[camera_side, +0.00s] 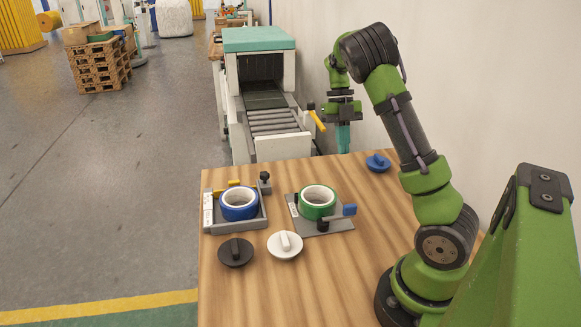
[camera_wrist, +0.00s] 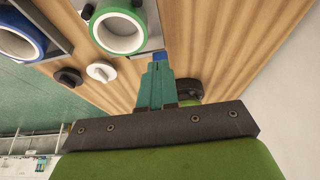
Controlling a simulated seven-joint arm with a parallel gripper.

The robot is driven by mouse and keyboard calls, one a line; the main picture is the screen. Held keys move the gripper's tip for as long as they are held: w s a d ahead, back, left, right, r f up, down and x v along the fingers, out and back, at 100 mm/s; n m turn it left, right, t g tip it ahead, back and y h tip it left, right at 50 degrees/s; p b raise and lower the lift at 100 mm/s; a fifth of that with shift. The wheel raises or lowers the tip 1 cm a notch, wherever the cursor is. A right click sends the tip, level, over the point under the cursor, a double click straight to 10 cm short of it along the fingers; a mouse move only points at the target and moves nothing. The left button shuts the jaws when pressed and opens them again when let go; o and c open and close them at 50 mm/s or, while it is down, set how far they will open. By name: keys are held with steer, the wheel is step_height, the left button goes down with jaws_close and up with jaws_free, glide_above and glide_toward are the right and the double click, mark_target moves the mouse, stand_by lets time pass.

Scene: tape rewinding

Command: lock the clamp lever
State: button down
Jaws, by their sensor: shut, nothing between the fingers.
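A grey clamp plate (camera_side: 333,226) holds a green tape roll (camera_side: 318,200), and a lever with a blue handle (camera_side: 348,210) juts out at its front right. In the wrist view the green roll (camera_wrist: 118,28) is at the top, and the blue handle (camera_wrist: 158,56) shows only partly behind my fingers. A blue tape roll (camera_side: 239,202) sits in a grey holder (camera_side: 238,225) to the left, with a yellow bar (camera_side: 230,184) at its back. My gripper (camera_side: 343,147) points down near the table's far edge, behind the green roll. It is shut, empty and apart from the lever.
A black knobbed disc (camera_side: 236,252) and a white one (camera_side: 285,244) lie in front of the holders. A blue one (camera_side: 378,162) lies at the back right. A conveyor machine (camera_side: 260,75) stands beyond the wooden table (camera_side: 290,295), whose front is clear. A wall is to the right.

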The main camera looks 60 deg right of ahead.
mark_target(337, 217)
steer(key=x, duration=1)
steer(key=shift+s+a, duration=0.8)
steer(key=shift+a, duration=0.05)
steer(key=shift+s+a, duration=0.55)
steer(key=shift+s, duration=0.05)
